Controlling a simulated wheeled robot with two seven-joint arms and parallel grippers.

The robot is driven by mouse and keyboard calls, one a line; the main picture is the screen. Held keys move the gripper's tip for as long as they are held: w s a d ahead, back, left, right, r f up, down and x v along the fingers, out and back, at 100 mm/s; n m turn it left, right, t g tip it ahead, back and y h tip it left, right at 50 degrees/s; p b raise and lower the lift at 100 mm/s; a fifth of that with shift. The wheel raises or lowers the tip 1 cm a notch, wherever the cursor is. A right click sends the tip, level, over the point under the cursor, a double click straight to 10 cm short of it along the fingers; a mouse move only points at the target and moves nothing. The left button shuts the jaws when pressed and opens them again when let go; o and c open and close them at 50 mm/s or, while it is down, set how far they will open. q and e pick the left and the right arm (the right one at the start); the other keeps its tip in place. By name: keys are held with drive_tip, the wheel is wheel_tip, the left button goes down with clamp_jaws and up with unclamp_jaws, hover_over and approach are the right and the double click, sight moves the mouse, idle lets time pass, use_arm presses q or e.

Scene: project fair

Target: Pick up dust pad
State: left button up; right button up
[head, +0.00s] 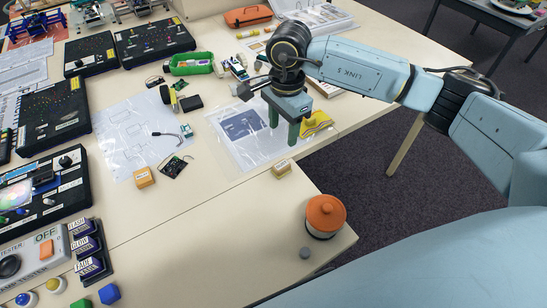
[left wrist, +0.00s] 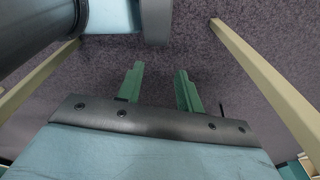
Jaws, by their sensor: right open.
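I cannot read a label that marks the dust pad for certain. A crumpled yellow item (head: 318,122) lies just right of my right gripper (head: 283,128) in the head view. A small labelled cream block (head: 281,169) sits below the gripper near the table edge, and a labelled orange block (head: 144,177) lies farther left. My right gripper is open, pointing down over the table beside a clear plastic sheet (head: 232,150). No object shows between its fingers. My left gripper (left wrist: 161,88) is open and empty over carpet in the left wrist view.
An orange-lidded jar (head: 325,216) and small grey knob (head: 305,253) stand at the table's front right corner. A green tray (head: 191,64), small electronics and black boxes (head: 54,115) crowd the left and back. Bare tabletop (head: 200,220) lies front centre.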

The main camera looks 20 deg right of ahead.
sight(282, 164)
drive_tip(key=shift+h, duration=0.3)
wheel_tip(282, 164, down, 7)
drive_tip(key=shift+p, duration=0.45)
drive_tip(key=shift+f, duration=0.5)
drive_tip(key=f, duration=0.3)
drive_tip(key=f+p, duration=0.1)
drive_tip(key=shift+s+a+f, duration=0.1)
drive_tip(key=shift+s+f, duration=0.1)
drive_tip(key=shift+s, duration=0.05)
drive_tip(key=shift+f, duration=0.2)
drive_tip(key=shift+c, duration=0.7)
drive_tip(key=c, duration=0.9)
use_arm(q)
drive_tip(key=s, duration=0.2)
drive_tip(key=s+b, duration=0.1)
drive_tip(key=shift+s+a+r+g, duration=0.15)
drive_tip(key=shift+a+r+g, duration=0.15)
use_arm(e)
wheel_tip(282, 164, up, 10)
drive_tip(key=shift+r, duration=0.1)
drive_tip(key=shift+c, duration=0.2)
